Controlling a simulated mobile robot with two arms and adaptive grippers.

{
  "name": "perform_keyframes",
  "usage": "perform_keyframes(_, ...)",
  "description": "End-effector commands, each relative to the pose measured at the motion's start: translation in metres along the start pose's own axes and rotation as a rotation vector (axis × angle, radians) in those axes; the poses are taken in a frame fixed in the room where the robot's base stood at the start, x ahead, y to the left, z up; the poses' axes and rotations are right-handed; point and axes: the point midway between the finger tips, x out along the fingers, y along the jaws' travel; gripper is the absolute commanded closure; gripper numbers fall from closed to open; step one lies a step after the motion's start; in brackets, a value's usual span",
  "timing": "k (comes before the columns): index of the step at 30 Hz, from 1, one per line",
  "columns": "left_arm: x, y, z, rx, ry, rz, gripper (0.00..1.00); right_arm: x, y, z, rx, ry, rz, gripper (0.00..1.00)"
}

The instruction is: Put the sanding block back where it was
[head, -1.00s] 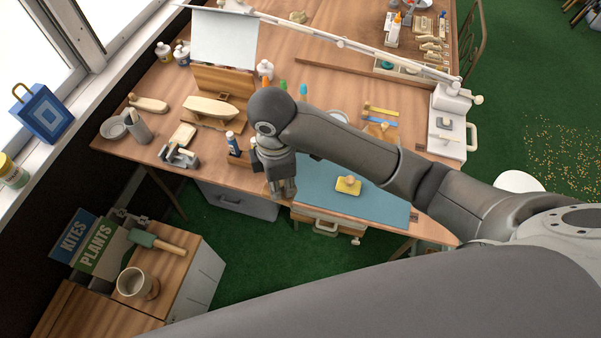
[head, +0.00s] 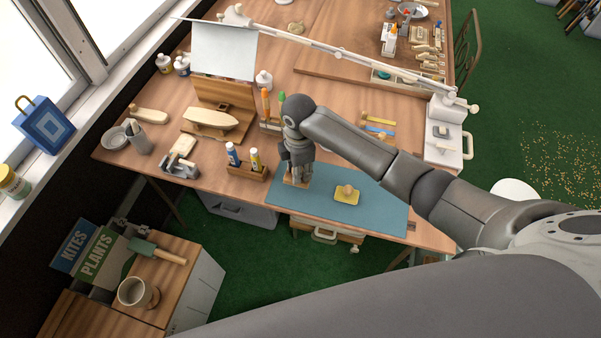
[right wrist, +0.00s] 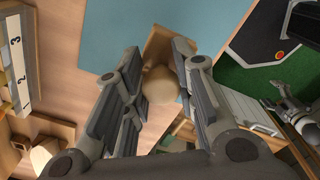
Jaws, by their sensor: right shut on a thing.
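My right gripper (head: 296,178) points down at the left part of the blue-green mat (head: 385,210) on the desk. It is shut on the sanding block (head: 292,183), a tan wooden block with a round knob. In the right wrist view the knob (right wrist: 160,84) sits between the fingers, with the block's flat base (right wrist: 157,45) beyond it. The block is at or just above the mat; I cannot tell whether it touches. A similar yellow block with a knob (head: 346,195) lies on the mat to the right. A grey jointed part of mine, perhaps the left gripper (right wrist: 278,90), shows at the right.
A wooden holder with two bottles (head: 246,171) stands left of the gripper. Behind are marker pens (head: 267,105) and a model boat hull (head: 210,118). A white lamp arm (head: 345,52) crosses above the desk. The mat is bare between the two blocks.

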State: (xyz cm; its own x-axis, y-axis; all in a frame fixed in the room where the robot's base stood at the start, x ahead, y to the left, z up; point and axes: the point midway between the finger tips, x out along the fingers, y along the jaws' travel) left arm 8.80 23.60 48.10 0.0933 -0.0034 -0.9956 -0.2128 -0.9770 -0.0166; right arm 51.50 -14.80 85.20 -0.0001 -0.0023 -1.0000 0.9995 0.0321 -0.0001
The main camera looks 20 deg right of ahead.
Motion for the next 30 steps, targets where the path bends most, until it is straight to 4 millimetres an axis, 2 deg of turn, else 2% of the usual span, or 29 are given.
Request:
perform_keyframes(4,-0.001,0.0,0.0,0.0,0.0,0.0,0.21,0.009,0.005,0.005,0.002,-0.001,0.0,0.94)
perform_keyframes(10,-0.002,0.0,0.0,0.0,-0.001,0.0,0.21,0.035,0.005,0.005,0.0,-0.002,0.0,0.94)
perform_keyframes(22,0.0,0.0,0.001,0.0,-0.002,0.0,0.21,0.041,0.004,0.004,0.0,-0.001,0.001,0.94)
perform_keyframes(23,-0.001,0.0,0.001,0.0,-0.002,0.0,0.21,0.042,0.004,0.004,0.0,-0.001,0.001,0.73)
perform_keyframes(24,-0.001,0.0,0.001,0.0,-0.002,0.0,0.21,0.041,0.004,0.004,0.0,-0.001,0.001,0.68)
perform_keyframes(27,-0.001,0.0,0.001,0.0,-0.002,0.0,0.21,0.041,0.004,0.004,0.0,-0.001,0.0,0.55)
perform_keyframes(30,-0.001,0.0,0.001,0.001,-0.002,0.0,0.21,0.041,0.004,0.004,0.0,-0.001,0.0,0.53)
